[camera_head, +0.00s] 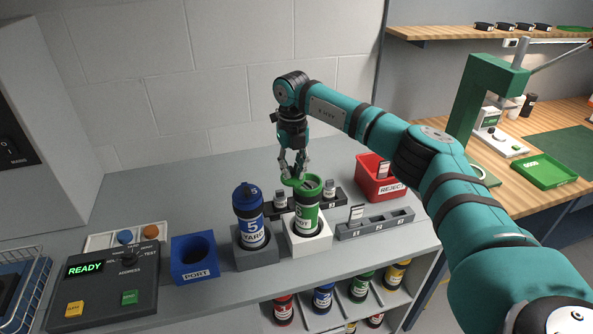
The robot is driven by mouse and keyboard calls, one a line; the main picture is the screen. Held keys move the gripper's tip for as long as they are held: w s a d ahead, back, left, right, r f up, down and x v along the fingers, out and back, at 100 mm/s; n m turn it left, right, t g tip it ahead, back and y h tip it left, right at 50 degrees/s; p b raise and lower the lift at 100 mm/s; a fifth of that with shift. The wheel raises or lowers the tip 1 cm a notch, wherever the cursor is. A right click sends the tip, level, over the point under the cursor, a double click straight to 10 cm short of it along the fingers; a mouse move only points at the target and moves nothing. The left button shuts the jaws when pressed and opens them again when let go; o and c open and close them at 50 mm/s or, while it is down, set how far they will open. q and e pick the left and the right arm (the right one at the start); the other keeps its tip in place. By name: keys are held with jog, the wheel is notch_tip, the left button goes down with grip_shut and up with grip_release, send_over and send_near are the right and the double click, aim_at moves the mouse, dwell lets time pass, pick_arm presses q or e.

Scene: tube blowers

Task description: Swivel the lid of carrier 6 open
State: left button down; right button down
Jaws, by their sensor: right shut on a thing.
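The green carrier 6 (305,217) stands upright in a pale holder on the counter. Its green lid (289,182) sits off to the left of the carrier's top rim, and part of the mouth shows beside it. My right gripper (293,173) reaches down from above and is shut on the lid's edge. The fingertips are small here, and the exact grip is hard to see. My left gripper is not in view.
Blue carrier 5 (251,215) stands close on the left in a grey holder. A blue PORT block (195,260) and a control box reading READY (110,275) are further left. A grey rack (375,224) and red REJECT bin (377,180) are on the right.

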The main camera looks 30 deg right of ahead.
jog(key=n, duration=0.1)
jog(key=a+n, duration=0.1)
jog(key=shift+n+b, duration=0.3)
jog(key=shift+n, duration=0.1)
jog(key=n, duration=0.1)
jog(key=a+n, duration=0.1)
jog(key=n, duration=0.1)
jog(key=shift+s+n+b, duration=0.1)
jog(key=shift+n+b, duration=0.2)
jog(key=shift+b, duration=0.05)
jog(key=n, duration=0.4)
jog(key=s+a+n+b, duration=0.1)
jog(key=n, duration=0.1)
jog(key=shift+a, duration=0.1)
jog(key=c, duration=1.3)
grip_release()
jog(key=shift+r, duration=0.15)
notch_tip(320, 180, up, 12)
jog(key=shift+f, duration=0.1)
